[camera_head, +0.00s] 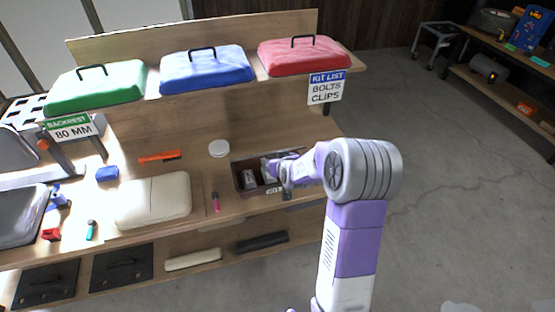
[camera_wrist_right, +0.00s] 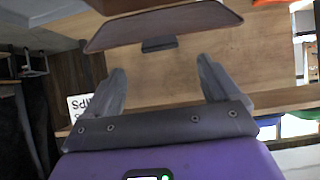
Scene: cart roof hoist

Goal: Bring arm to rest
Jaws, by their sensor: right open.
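My right arm, purple and white, comes up from the bottom in the head view and bends left. My left gripper is in neither view.
Green (camera_head: 97,88), blue (camera_head: 207,70) and red (camera_head: 303,55) lids stand on the upper shelf.

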